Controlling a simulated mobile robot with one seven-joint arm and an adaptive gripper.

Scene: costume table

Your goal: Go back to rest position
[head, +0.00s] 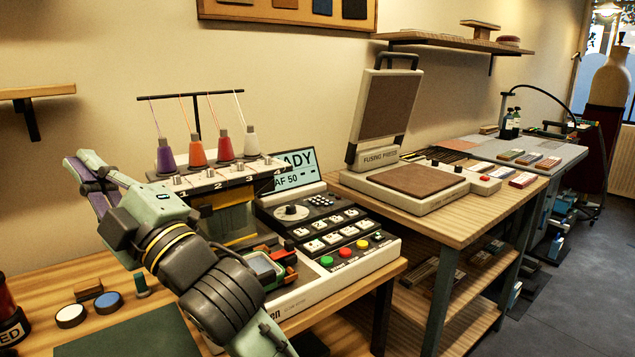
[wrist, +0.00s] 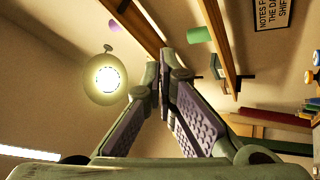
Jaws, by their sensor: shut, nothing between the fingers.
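My gripper (head: 76,163) is raised at the left of the head view, in front of the bare wall and to the left of the embroidery machine's thread cones. Its fingers point up and to the left, and my arm bends up from the bottom of the picture. In the wrist view my gripper (wrist: 163,60) shows its two purple-padded fingers meeting at the tips, with nothing held. That view looks up toward the ceiling beams and a lit round lamp (wrist: 107,78).
The embroidery machine (head: 340,262) stands just right of my arm, with a rack of colored thread cones (head: 197,155). An open fusing press (head: 415,185) sits on the table beyond. A wall shelf (head: 38,91) juts out at upper left. Floor at right (head: 570,310) is clear.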

